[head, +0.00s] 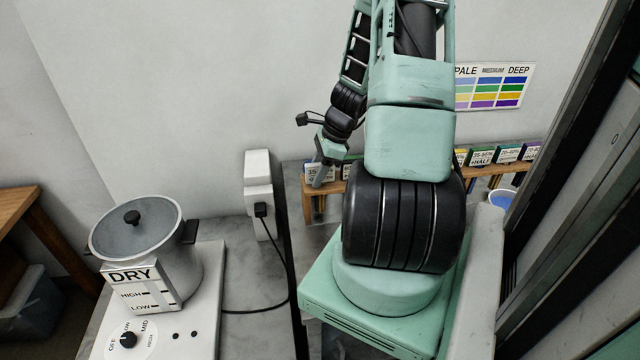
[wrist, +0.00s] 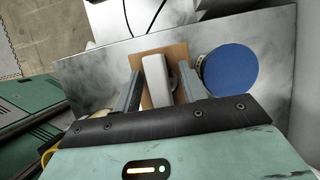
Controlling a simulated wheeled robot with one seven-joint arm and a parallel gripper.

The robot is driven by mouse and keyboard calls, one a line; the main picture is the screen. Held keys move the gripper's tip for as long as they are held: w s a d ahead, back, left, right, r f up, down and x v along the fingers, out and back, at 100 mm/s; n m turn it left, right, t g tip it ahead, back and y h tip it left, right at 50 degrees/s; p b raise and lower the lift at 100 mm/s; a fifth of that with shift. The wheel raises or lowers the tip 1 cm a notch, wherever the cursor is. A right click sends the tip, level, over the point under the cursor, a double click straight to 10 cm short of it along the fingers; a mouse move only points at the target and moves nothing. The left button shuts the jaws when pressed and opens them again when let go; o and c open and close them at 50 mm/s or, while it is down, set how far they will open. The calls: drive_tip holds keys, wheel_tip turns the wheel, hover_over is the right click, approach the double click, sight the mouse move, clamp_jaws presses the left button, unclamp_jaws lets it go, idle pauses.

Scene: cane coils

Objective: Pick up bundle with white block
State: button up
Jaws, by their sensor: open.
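In the wrist view a white block (wrist: 157,82) with rounded edges lies over a tan square surface (wrist: 176,50). My gripper (wrist: 160,72) is open, with one grey finger on each side of the white block. A gap shows beside the block on each side. I cannot make out a cane bundle under or behind the block. In the head view my gripper (head: 322,174) points down at the left end of a wooden rack (head: 374,181). My arm hides the rack's middle, and the white block cannot be made out there.
A round blue-topped container (wrist: 230,71) stands close right of my right finger; its blue top also shows in the head view (head: 502,198). Labelled boxes (head: 508,152) line the rack. A lidded pot (head: 140,235) and DRY sign (head: 140,286) stand at left.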

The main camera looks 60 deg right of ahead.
clamp_jaws()
drive_tip(key=shift+r, duration=0.1)
